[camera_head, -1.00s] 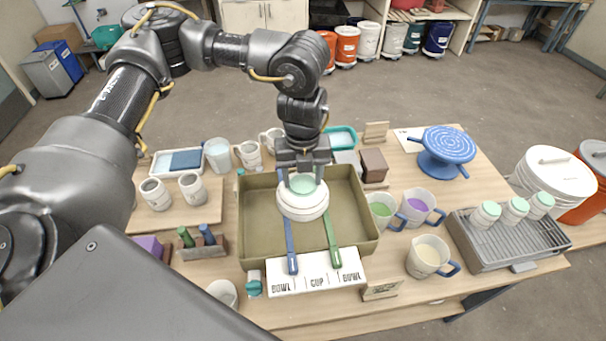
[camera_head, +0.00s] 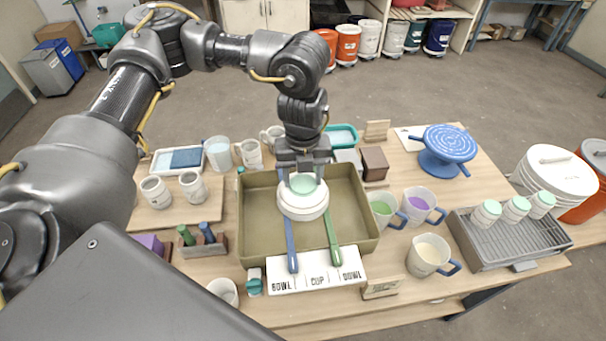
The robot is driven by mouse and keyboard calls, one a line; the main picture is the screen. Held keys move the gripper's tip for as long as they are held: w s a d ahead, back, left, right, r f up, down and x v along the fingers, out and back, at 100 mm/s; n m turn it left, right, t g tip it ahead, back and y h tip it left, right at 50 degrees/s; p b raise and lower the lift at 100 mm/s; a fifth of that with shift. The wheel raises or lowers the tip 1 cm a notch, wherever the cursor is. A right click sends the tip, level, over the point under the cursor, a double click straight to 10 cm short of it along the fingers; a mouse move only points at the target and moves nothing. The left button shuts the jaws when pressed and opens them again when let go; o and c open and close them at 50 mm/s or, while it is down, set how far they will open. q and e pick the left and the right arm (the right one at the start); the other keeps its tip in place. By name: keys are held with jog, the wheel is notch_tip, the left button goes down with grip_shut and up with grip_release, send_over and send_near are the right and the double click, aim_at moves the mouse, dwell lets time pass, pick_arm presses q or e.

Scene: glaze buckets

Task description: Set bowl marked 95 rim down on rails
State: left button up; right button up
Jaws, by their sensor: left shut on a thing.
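My left gripper (camera_head: 303,172) points down over the olive tray (camera_head: 257,243) in the middle of the table. It is shut on a white bowl (camera_head: 303,204) with a pale green base facing up, so the bowl is rim down. The bowl is over the blue rail (camera_head: 290,238) and the green rail (camera_head: 332,234), which run across the tray. I cannot tell whether its rim touches them. No number is readable on the bowl. A white card (camera_head: 318,274) at the tray's front reads BOWL, CUP, BOWL. My right gripper is not in view.
Mugs with green (camera_head: 381,212), purple (camera_head: 420,205) and cream (camera_head: 428,255) contents stand right of the tray. A grey rack (camera_head: 500,241) holds several small cups farther right. A blue turntable (camera_head: 447,146) stands at the back right. Cups on a board (camera_head: 172,212) stand left.

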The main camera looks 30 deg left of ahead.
pick_arm(q)
jog(key=o, duration=1.6)
jog(key=shift+o, duration=0.2)
notch_tip(320, 180, up, 11)
jog(key=b, duration=0.2)
jog(key=shift+f, duration=0.1)
